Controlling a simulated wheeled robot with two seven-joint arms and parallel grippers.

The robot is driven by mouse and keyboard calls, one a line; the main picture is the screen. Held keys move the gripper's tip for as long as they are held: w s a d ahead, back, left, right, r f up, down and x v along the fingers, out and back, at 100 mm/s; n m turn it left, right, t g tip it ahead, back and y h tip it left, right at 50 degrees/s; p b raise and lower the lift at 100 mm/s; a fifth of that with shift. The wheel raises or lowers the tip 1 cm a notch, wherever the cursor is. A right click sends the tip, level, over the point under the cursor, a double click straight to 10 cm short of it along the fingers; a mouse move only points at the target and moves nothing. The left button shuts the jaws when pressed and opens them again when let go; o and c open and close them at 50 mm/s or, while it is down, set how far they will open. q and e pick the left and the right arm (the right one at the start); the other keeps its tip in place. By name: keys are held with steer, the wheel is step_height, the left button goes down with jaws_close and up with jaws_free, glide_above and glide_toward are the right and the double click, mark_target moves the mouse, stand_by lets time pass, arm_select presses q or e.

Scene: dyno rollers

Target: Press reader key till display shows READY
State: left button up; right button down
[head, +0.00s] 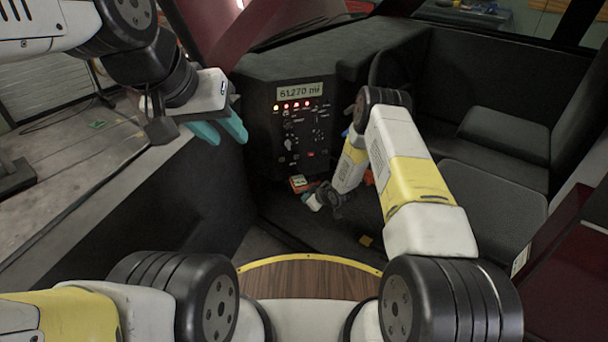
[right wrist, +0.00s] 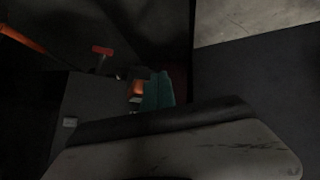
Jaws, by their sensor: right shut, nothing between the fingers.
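The reader looks to be the small orange device (head: 299,182) with a pale screen, low at the foot of the dark panel in the head view. The writing on its screen is too small to read. An orange part (right wrist: 135,88) of it shows in the right wrist view. My left gripper (head: 220,127) hangs left of the panel, teal fingers apart and empty.
The dark panel (head: 300,125) has a display (head: 300,90) reading 61,270 mi, a row of red lights and several knobs. Black seats (head: 490,160) stand at the right. A red T-shaped handle (right wrist: 102,50) shows in the right wrist view. A wooden bench (head: 80,155) is at the left.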

steer(key=shift+w, duration=0.2)
steer(key=shift+w+a, duration=0.15)
steer(key=shift+w, duration=0.05)
steer(key=shift+w+a, duration=0.15)
steer(key=shift+w, duration=0.25)
stand_by(1.0)
steer(key=shift+s+d, duration=0.25)
steer(key=shift+s, duration=0.5)
steer(key=shift+s, duration=0.1)
steer(key=shift+s+d, duration=0.3)
steer(key=shift+s, duration=0.45)
steer(key=shift+s+d, duration=0.25)
steer(key=shift+s, duration=0.55)
steer(key=shift+s+d, duration=0.3)
steer(key=shift+s, duration=0.45)
